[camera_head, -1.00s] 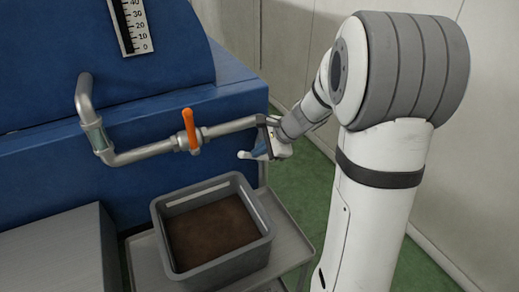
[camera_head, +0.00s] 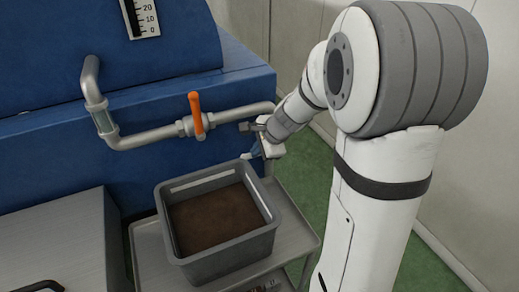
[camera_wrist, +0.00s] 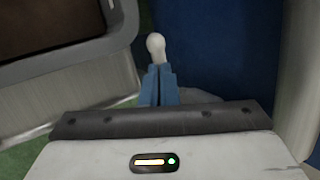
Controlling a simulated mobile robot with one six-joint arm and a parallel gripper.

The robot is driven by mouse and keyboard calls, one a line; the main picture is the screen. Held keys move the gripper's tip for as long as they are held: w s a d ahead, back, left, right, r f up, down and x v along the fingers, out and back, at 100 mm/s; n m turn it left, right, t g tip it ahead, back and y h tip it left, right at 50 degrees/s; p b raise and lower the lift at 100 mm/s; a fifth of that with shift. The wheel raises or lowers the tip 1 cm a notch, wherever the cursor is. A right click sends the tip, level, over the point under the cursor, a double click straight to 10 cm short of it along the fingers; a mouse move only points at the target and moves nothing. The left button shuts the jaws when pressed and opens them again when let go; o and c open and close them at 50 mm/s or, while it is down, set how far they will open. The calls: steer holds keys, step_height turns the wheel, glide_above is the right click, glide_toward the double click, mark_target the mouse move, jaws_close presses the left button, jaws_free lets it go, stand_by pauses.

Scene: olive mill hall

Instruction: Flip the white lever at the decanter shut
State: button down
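The white lever shows in the wrist view as a pale rounded knob on a short neck (camera_wrist: 155,44), standing out beyond my blue fingertips. My gripper (camera_wrist: 159,85) has its two blue fingers close together, with the lever's neck running in between them. In the head view my gripper (camera_head: 256,150) is low at the right end of the steel pipe, just above the grey bin's back right corner. The lever's knob cannot be made out clearly there. The lever's pivot is hidden behind my gripper.
An orange-handled valve (camera_head: 197,114) sits on the steel pipe (camera_head: 150,137), left of my gripper. The grey bin (camera_head: 232,257) with brown contents stands on a grey trolley (camera_head: 290,205) below. The blue decanter housing (camera_head: 60,165) is behind. Green floor (camera_head: 318,185) lies to the right.

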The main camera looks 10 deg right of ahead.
steer(key=shift+s+f, duration=0.1)
stand_by(0.3)
steer(key=s+a+r+p+v, duration=0.1)
steer(key=a+p+v, duration=0.25)
steer(key=v, duration=1.05)
steer(key=s+f+n+g+h, duration=0.2)
steer(key=s+n+h, duration=0.1)
steer(key=s+n, duration=1.3)
steer(key=shift+s+f+g+h, duration=0.3)
steer(key=shift+f, duration=0.1)
steer(key=shift+d, duration=0.1)
